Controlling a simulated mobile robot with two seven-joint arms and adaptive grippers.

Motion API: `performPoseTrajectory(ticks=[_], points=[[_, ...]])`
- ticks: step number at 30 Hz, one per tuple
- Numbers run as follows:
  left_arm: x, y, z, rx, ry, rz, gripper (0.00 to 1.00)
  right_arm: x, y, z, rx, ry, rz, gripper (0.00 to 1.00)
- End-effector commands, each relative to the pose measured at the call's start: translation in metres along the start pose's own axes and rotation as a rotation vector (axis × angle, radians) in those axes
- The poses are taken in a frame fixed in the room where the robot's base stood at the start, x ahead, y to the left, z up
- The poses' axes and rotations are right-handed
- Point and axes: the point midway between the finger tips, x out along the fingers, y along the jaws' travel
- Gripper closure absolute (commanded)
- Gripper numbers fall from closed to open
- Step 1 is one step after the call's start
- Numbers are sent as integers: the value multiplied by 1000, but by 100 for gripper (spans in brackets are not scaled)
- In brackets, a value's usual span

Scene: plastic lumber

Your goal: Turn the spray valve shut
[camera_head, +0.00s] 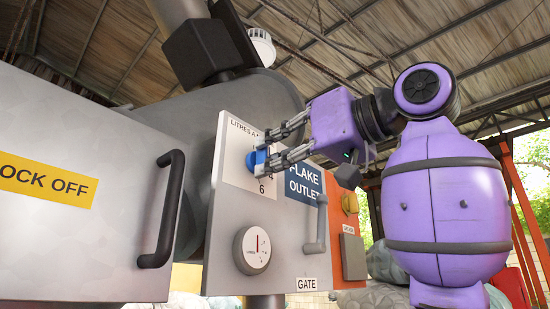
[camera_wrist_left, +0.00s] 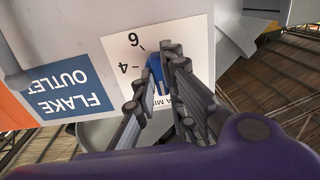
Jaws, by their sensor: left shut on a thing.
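The spray valve is a blue knob (camera_head: 256,161) on a white dial plate (camera_head: 236,168) marked with litres and numbers, on the grey front panel of the machine. My left gripper (camera_head: 265,153) reaches it from the right of the head view, with one finger above and one below. It is shut on the blue knob. In the left wrist view the knob (camera_wrist_left: 156,70) shows between the fingertips, near the printed 4 and 6. The fingers hide part of the knob, so its exact pointing is hard to read. My right gripper is not in view.
A blue FLAKE OUTLET sign (camera_head: 304,184) is right of the dial. Below are a round gauge (camera_head: 252,250), a grey gate handle (camera_head: 317,224) and a GATE label (camera_head: 307,284). A grey door with a black handle (camera_head: 163,208) stands at left.

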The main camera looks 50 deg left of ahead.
Motion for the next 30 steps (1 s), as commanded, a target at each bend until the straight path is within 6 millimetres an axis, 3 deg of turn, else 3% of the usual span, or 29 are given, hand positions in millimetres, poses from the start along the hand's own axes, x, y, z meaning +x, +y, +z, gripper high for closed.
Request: performPoseTrajectory(ticks=[6,7,11,25,30], points=[[0,0,0,-2,-2,1,100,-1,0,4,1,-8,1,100],[0,0,0,-2,-2,1,85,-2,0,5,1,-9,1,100],[0,0,0,-2,-1,1,70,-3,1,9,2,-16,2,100],[0,0,0,0,-1,0,70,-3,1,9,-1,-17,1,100],[-1,-1,-2,32,-1,4,70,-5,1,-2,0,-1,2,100]])
